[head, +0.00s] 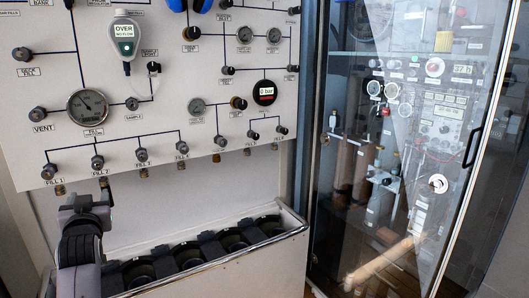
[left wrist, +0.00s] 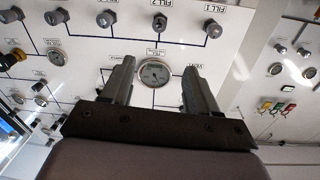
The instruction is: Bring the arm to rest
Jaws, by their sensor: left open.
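My left arm comes up from the lower left in the head view, in front of the fill panel (head: 150,95). My left gripper (head: 87,203) is below the FILL 1 and FILL 2 knobs. In the left wrist view the left gripper (left wrist: 159,72) is open, its two fingers apart with nothing between them. The panel's round gauge (left wrist: 155,74) shows behind the gap, with the panel upside down. I cannot tell the exact distance from the fingers to the panel. My right gripper is in neither view.
A trough (head: 200,270) with several dark round openings stands below the panel, right of my arm. Knobs such as FILL 2 (head: 97,162) stick out above the gripper. A glass-doored cabinet (head: 395,140) stands at the right.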

